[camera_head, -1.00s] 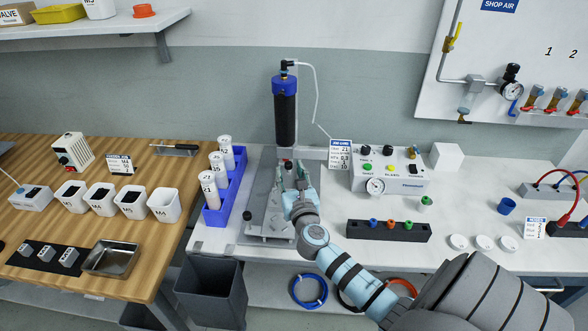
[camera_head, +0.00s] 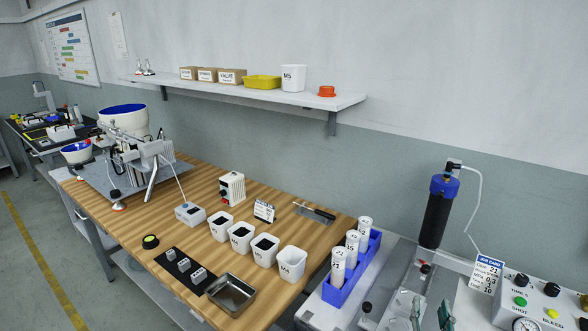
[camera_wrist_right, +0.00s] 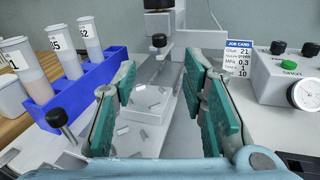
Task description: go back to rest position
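My right gripper (camera_head: 432,312) shows at the bottom edge of the head view, below the black cylinder with a blue cap (camera_head: 437,215). In the right wrist view, its two green-padded fingers (camera_wrist_right: 165,105) are spread wide apart with nothing held. Between and beyond them is a pale fixture plate (camera_wrist_right: 150,104) with several small light pieces lying on it. The gripper is in front of this fixture, under the dispensing cylinder's lower end (camera_wrist_right: 158,22). My left gripper is not in either view.
A blue rack (camera_head: 350,275) with labelled bottles stands left of the right gripper, close to its finger. A control box (camera_head: 530,302) and job card (camera_head: 486,273) are to its right. White bins (camera_head: 265,250), a metal tray (camera_head: 231,295) and a black strip (camera_head: 183,270) occupy the wooden bench.

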